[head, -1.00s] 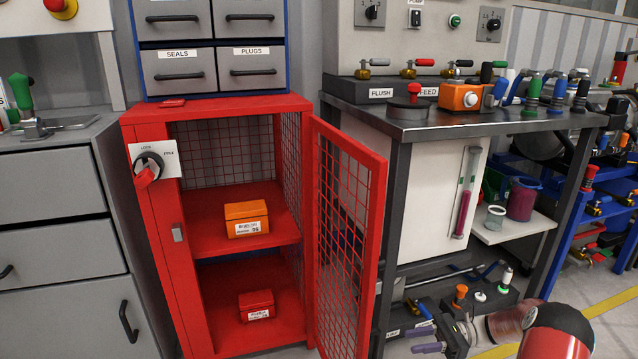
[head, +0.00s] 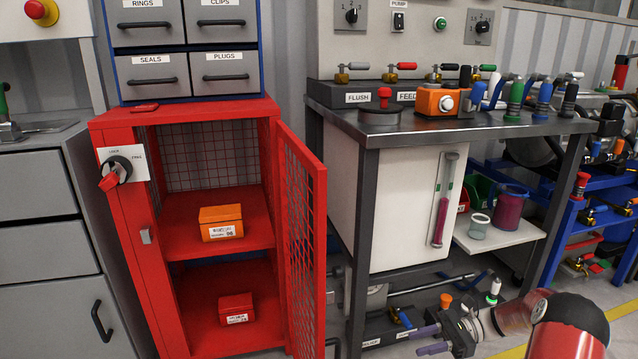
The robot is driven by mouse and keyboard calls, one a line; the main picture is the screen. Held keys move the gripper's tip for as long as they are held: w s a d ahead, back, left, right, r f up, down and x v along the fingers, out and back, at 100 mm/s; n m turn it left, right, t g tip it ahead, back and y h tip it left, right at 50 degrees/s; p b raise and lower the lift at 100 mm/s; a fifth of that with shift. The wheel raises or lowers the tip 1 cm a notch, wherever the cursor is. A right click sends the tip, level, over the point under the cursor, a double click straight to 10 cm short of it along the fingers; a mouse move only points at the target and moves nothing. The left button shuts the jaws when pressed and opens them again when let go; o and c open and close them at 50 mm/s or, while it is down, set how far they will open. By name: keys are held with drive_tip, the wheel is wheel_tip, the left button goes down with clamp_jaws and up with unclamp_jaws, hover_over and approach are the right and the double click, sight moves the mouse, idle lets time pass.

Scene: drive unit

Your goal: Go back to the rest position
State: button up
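My gripper (head: 420,341) is low at the right in the head view, in front of the lower part of the workbench. It points left. Its two purple fingers are apart, with nothing visible between them. My red, white and black arm reaches in from the lower right corner. The gripper is to the right of the red cabinet (head: 137,257) and its mesh door, clear of both in the picture.
The cabinet's mesh door (head: 302,250) stands open towards me. An orange box (head: 221,222) sits on the upper shelf and a red box (head: 236,309) on the lower. The workbench (head: 368,200) carries valves. Its lower shelf holds jars (head: 510,206).

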drive_tip(key=s+a+r+n+h+p, duration=0.1)
drive_tip(key=s+a+r+n+h, duration=0.35)
drive_tip(key=r, duration=0.35)
drive_tip(key=s+a+r+n+h, duration=0.35)
drive_tip(key=s+r+h, duration=0.2)
drive_tip(key=r, duration=0.25)
drive_tip(key=s+r+n+t+h, duration=0.3)
drive_tip(key=s+r+n+t, duration=0.1)
drive_tip(key=s, duration=0.4)
drive_tip(key=s+a+r+n+t+h+p, duration=0.1)
drive_tip(key=s+r+n+t+h, duration=0.2)
drive_tip(key=s, duration=0.5)
drive_tip(key=shift+a+r+n+t, duration=0.3)
drive_tip(key=shift+r+n+t, duration=0.2)
drive_tip(key=shift+r+n, duration=0.15)
